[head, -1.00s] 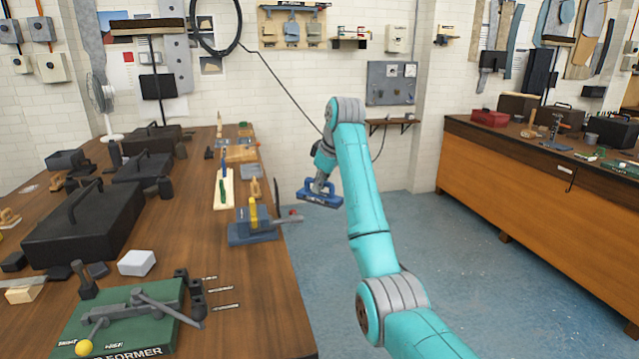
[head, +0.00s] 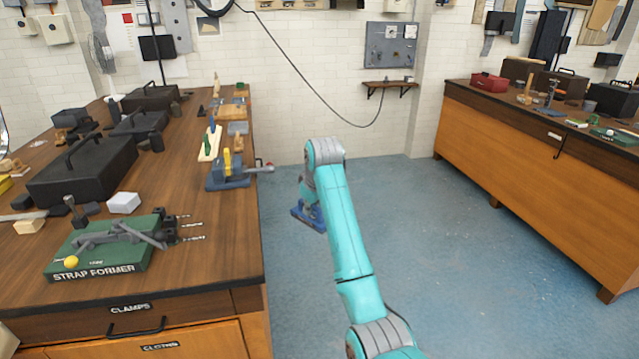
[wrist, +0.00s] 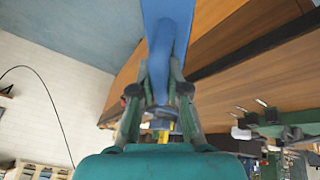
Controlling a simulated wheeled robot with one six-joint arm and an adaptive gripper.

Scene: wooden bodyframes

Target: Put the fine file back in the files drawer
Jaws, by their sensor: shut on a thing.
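My gripper (wrist: 159,84) is shut on a blue tool (wrist: 168,25), which runs up between the fingers in the wrist view. In the head view my gripper (head: 312,202) is mostly hidden behind my arm. The blue tool (head: 303,217) shows left of the arm, over the open floor, right of the left bench. I cannot read any label on it, so I cannot confirm that it is the fine file. No drawer labelled for files is readable. The left bench has a shut drawer marked CLAMPS (head: 180,312) and a front below it marked CLOTHS (head: 190,345).
The left bench (head: 215,262) carries a green strap former (head: 100,262), a black toolbox (head: 80,175) and a blue vise (head: 228,177). The right bench (head: 520,150) has a front with a small unreadable label. Blue floor (head: 450,270) between the benches is clear.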

